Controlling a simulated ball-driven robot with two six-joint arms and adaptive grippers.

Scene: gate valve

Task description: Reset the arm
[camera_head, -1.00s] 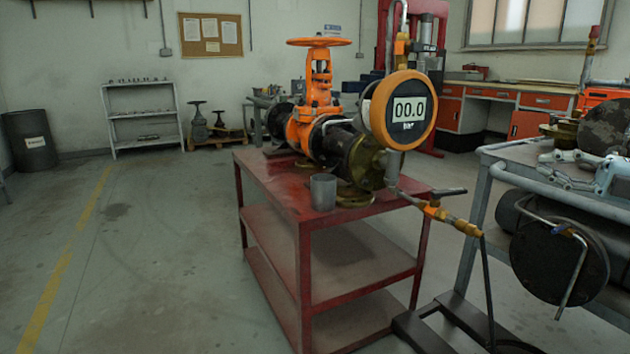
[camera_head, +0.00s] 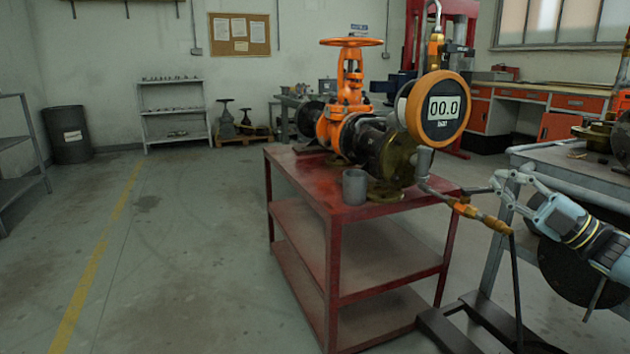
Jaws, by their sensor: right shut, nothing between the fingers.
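My right gripper (camera_head: 497,188) comes in from the right edge, grey with light-blue links. It is shut with nothing in it. Its fingertips show close to the dark lever (camera_head: 475,191) and the brass-orange hose fitting (camera_head: 482,215); I cannot tell if they touch. The orange gate valve (camera_head: 346,102) with its handwheel (camera_head: 351,42) stands on the red cart (camera_head: 305,186). The round orange gauge (camera_head: 441,107) reads 00.0. My left gripper is not in view.
A grey cup (camera_head: 354,187) stands on the cart's front edge. A metal bench (camera_head: 553,166) is at the right, partly behind my right arm. A black hose (camera_head: 516,290) hangs from the fitting. The floor left of the cart is clear.

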